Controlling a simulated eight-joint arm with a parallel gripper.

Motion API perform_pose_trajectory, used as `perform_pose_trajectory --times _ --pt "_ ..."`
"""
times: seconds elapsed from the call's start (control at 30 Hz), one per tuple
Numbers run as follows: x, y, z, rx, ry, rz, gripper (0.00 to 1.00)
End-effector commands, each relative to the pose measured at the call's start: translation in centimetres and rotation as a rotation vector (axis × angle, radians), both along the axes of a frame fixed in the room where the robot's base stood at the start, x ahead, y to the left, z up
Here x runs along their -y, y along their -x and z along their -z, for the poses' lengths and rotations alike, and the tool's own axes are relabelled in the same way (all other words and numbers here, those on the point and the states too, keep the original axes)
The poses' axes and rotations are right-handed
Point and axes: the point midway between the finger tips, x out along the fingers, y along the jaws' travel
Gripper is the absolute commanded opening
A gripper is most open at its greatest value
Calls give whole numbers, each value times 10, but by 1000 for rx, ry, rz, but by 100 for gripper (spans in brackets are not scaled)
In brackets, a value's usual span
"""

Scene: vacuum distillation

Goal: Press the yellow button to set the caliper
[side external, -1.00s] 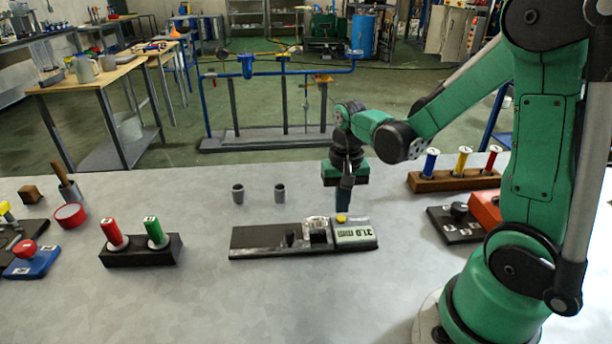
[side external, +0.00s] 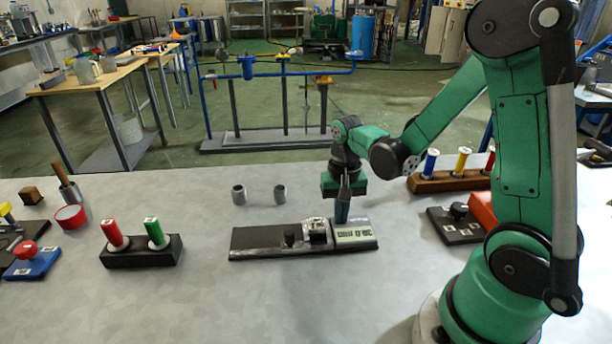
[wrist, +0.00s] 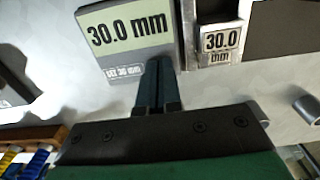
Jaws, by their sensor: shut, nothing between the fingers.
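The caliper (side external: 270,239) lies on the grey table, a long dark bar with a sliding jaw block. Its display (side external: 355,233) is at the right end and reads 30.0 mm in the wrist view (wrist: 124,25), above a strip marked SET 30 mm. A second 30.0 mm plate (wrist: 222,41) shows beside it. My gripper (side external: 342,218) is shut and empty, pointing down with its tips at the display's back edge, where the yellow button is hidden. In the wrist view the shut fingertips (wrist: 158,68) meet the display's edge, and no yellow shows there.
Two grey cups (side external: 259,194) stand behind the caliper. A black holder (side external: 142,252) with red and green cylinders is to the left. A wooden rack (side external: 452,182) of colored spools and a black knob box (side external: 457,225) are to the right. The table in front is clear.

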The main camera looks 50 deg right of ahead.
Motion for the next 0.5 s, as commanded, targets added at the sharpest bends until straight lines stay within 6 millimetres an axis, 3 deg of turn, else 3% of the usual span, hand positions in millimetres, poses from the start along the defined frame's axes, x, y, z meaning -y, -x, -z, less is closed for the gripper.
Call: perform_pose_trajectory --times 0.03,0.27,0.5 --pt "0 -1 8 22 6 0 0" --pt "0 -1 5 21 6 0 0" --pt "0 -1 -17 18 6 0 0"
